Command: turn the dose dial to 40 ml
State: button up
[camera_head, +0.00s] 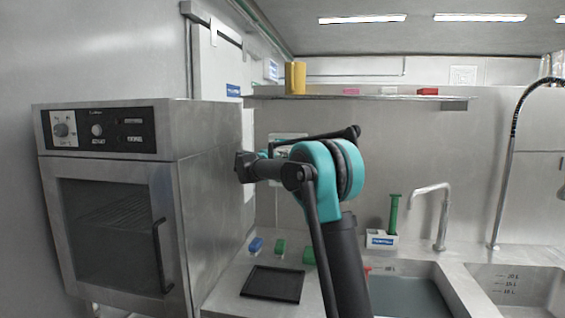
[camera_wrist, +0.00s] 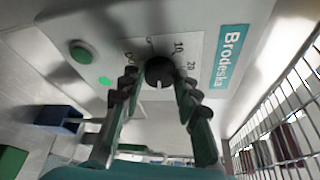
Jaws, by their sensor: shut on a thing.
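The dose dial (camera_wrist: 160,71) is a round black knob on a pale panel in the wrist view. Its white line points towards the bottom of the picture. The printed marks 10 and 20 show at its upper right; the marks further round are hidden by the knob and fingers. My gripper (camera_wrist: 158,95) has one finger on each side of the knob and is shut on it. In the head view the grinder (camera_head: 289,137) is mostly hidden behind my arm, and the dial cannot be seen there.
A green round button (camera_wrist: 82,54) and a Brodeska label (camera_wrist: 231,57) flank the dial. A wire rack (camera_wrist: 280,110) stands close on the right. In the head view an oven (camera_head: 212,150) stands left, a black tray (camera_head: 273,284) lies on the counter, and a sink (camera_head: 410,290) is right.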

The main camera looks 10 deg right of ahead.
jog(key=o, duration=1.2)
jog(key=shift+c, duration=0.2)
jog(key=v, duration=1.2)
